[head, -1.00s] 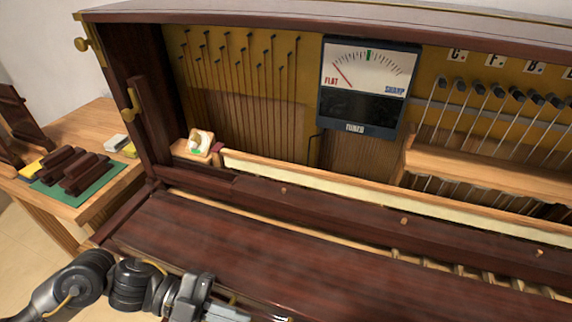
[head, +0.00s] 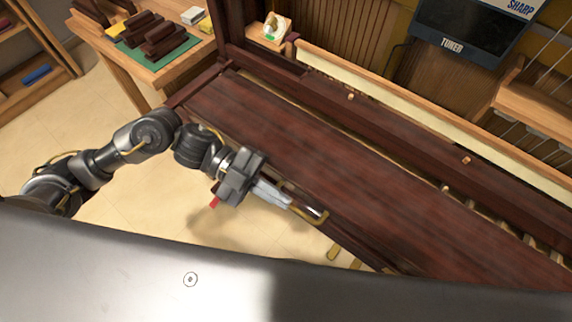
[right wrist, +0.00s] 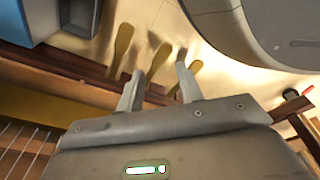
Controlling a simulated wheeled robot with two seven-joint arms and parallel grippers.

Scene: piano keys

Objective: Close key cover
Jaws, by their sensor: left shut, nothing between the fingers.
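The key cover (head: 330,165) is a long, dark red-brown wooden panel slanting across the head view. It lies broad face up, with a narrow gap showing pale wooden parts along its far side. My left gripper (head: 318,213) is shut and empty at the cover's near edge, in the head view; I cannot tell whether it touches the edge. My right gripper (right wrist: 160,88) shows only in the right wrist view. Its two fingers are apart with nothing between them, above the floor near the brass pedals (right wrist: 123,42).
A piano tuner display (head: 470,28) and a long pale strip (head: 400,97) stand behind the cover. A side table (head: 125,75) with dark blocks on a green mat is at upper left. Bare floor (head: 120,220) lies in front of the piano.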

